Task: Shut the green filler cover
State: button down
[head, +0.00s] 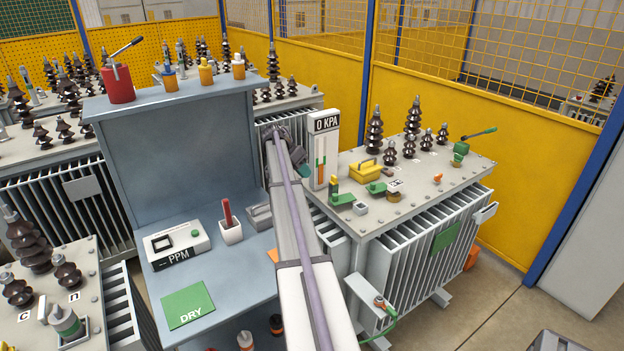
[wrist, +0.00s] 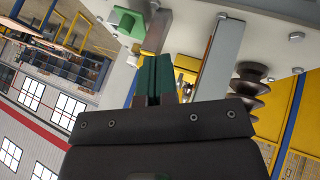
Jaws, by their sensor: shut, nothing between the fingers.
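The lever slants up and to the right. Two flat green pieces, one at the front edge (head: 342,199) and one behind it (head: 376,188), lie on the same lid; I cannot tell which green part is the filler cover. My gripper (head: 303,171) is beside the gauge post, apart from these parts and partly hidden by my arm. In the wrist view its dark green fingers (wrist: 154,76) are together and empty. A green block (wrist: 128,22) shows beyond them.
A white gauge post (head: 325,150) reading 0 KPA stands close to my gripper. A yellow box (head: 366,171) and several dark bushings (head: 375,130) occupy the right transformer's lid. A grey-blue bench (head: 215,265) holds a PPM meter (head: 178,243) and a green DRY card (head: 188,306).

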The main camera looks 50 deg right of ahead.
aim_at(331, 198)
jog(key=shift+s+d+f+b, duration=0.45)
jog(key=shift+s+f+b, duration=0.6)
jog(key=shift+s, duration=0.3)
jog(key=shift+s+d+f+b, duration=0.4)
jog(key=shift+s+f+b, duration=0.4)
jog(key=shift+s+f, duration=0.45)
jog(key=shift+s+d+f+b, duration=0.45)
jog(key=shift+s+f+b, duration=0.55)
jog(key=shift+s, duration=0.45)
jog(key=shift+a, duration=0.15)
